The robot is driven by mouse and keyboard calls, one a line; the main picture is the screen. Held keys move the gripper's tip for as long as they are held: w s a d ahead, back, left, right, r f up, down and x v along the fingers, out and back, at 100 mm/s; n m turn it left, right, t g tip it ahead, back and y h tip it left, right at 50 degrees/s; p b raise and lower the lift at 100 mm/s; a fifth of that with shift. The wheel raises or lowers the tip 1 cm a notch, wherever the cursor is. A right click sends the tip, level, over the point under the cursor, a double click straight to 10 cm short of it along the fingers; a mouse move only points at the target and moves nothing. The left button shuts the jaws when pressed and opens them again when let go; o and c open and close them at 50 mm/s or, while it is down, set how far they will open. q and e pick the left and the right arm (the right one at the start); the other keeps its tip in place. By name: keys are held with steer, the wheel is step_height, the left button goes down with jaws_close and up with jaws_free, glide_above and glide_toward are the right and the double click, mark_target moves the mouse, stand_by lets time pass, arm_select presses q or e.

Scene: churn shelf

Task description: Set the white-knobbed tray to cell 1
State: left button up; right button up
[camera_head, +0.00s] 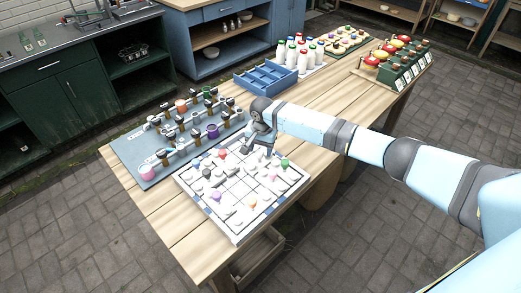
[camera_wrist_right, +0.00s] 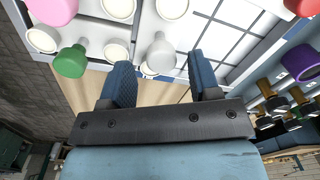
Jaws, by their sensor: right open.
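A white tray board (camera_head: 236,238) with a grid of cells lies on the wooden table, holding several small pieces with coloured knobs. My right gripper (camera_head: 262,147) is over its far edge, fingers open. In the right wrist view, a pale grey-white knob (camera_wrist_right: 160,53) shows beyond and between the two open fingertips (camera_wrist_right: 160,80); I cannot tell whether it is the white-knobbed tray's. The gripper hides part of the board's far edge in the head view. No cell numbers are legible, so I cannot tell which is cell 1. My left gripper is not in view.
A green knob (camera_head: 285,163) stands near the board's right corner. A grey rack board (camera_head: 147,172) with coloured pieces lies beside it at the left. Behind are a blue crate (camera_head: 266,77), several bottles (camera_head: 298,55) and green boxes (camera_head: 396,72). Bare wood borders the board.

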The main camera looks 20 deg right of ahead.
mark_target(262, 152)
step_height(262, 152, up, 13)
steer(key=shift+d+f+b, duration=0.15)
steer(key=shift+d+b, duration=0.1)
steer(key=shift+b, duration=0.2)
steer(key=shift+s, duration=0.1)
